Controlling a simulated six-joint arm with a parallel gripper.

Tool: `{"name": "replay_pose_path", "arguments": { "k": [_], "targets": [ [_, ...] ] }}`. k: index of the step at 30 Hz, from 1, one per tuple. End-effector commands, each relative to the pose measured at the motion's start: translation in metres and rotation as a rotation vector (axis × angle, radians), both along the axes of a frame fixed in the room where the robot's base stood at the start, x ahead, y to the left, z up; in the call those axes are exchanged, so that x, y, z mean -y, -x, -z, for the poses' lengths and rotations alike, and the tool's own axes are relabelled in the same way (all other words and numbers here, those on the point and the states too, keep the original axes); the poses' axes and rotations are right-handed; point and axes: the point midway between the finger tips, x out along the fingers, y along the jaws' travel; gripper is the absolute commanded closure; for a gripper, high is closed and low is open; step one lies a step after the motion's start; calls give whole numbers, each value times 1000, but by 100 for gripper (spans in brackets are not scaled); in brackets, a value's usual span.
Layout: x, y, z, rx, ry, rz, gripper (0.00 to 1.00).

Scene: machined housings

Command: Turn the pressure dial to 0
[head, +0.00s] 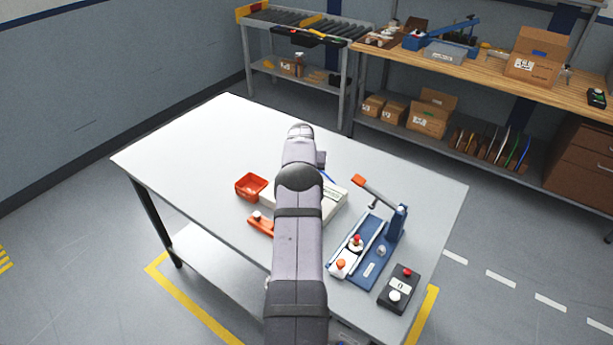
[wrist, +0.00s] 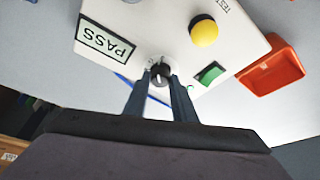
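The pressure dial (wrist: 159,76) is a small black knob with a white mark, on the panel of a white tester box (wrist: 147,30) in the wrist view. The mark points roughly toward the bottom of the picture; no scale numbers can be read. My gripper (wrist: 160,74) has one fingertip on each side of the knob, with no clear gap, and looks shut on it. In the head view the box (head: 333,203) is partly hidden behind my arm; the dial and my fingertips are hidden there.
Around the dial are a PASS display (wrist: 105,42), a yellow button (wrist: 204,31) and a green switch (wrist: 210,73). A red bin (head: 251,187) stands beside the box. A blue clamp fixture (head: 372,262) and a dark button box (head: 399,289) stand right. The table's left side is clear.

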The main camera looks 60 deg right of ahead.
Motion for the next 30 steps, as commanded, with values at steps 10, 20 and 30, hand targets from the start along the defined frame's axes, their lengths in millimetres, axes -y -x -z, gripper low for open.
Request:
{"name": "replay_pose_path", "arguments": {
  "k": [10,20,30],
  "targets": [
    [0,-1,3,1,1,53,98],
    [-1,-3,1,1,1,247,98],
    [-1,-2,-1,2,0,267,98]
  ]
}}
